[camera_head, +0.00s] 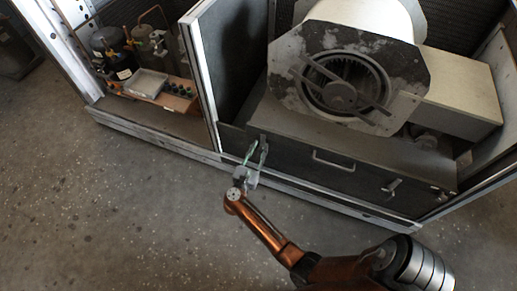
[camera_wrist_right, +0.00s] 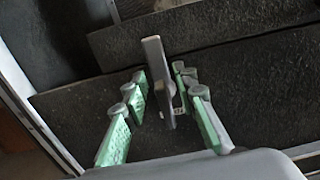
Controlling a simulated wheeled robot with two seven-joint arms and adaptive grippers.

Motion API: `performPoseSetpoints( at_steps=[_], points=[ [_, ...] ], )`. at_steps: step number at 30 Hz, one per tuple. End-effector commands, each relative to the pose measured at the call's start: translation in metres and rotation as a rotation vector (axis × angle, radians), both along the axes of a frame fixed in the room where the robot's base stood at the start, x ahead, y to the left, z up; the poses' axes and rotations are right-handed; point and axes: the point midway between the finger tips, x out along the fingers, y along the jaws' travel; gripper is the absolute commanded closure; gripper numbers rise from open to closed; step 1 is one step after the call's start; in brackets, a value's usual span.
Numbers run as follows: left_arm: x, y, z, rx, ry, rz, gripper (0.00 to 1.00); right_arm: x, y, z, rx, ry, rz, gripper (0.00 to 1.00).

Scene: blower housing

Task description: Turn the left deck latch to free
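The left deck latch (camera_wrist_right: 153,62) is a flat grey lever on the dark front panel of the deck. In the right wrist view it stands roughly upright between the green-padded fingers of my right gripper (camera_wrist_right: 163,95). The fingers are spread, with a gap visible on each side of the latch. In the head view my right gripper (camera_head: 256,155) is at the left end of the deck front, and the latch is largely hidden behind it. My left gripper is not in view.
The deck (camera_head: 300,122) carries a blower (camera_head: 345,75) with a round inlet. A bar handle (camera_head: 333,161) and another latch (camera_head: 391,187) are farther right on its front. A cabinet post (camera_head: 200,80) stands close left of my gripper. The floor in front is clear.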

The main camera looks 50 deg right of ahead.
Motion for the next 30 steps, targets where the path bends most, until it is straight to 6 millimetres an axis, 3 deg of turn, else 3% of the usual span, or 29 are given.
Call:
performPoseSetpoints(
  at_steps=[2,13,30],
  points=[
    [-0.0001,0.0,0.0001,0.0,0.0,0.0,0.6,0.0,0.0,0.0002,0.0,0.0,0.0,0.74],
    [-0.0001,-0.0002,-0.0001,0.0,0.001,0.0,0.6,-0.0002,0.0002,-0.0001,0.0,0.001,0.0,0.99],
    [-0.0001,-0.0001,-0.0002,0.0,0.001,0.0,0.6,-0.0009,0.0003,-0.0009,0.0,0.002,-0.001,1.0]
  ],
)
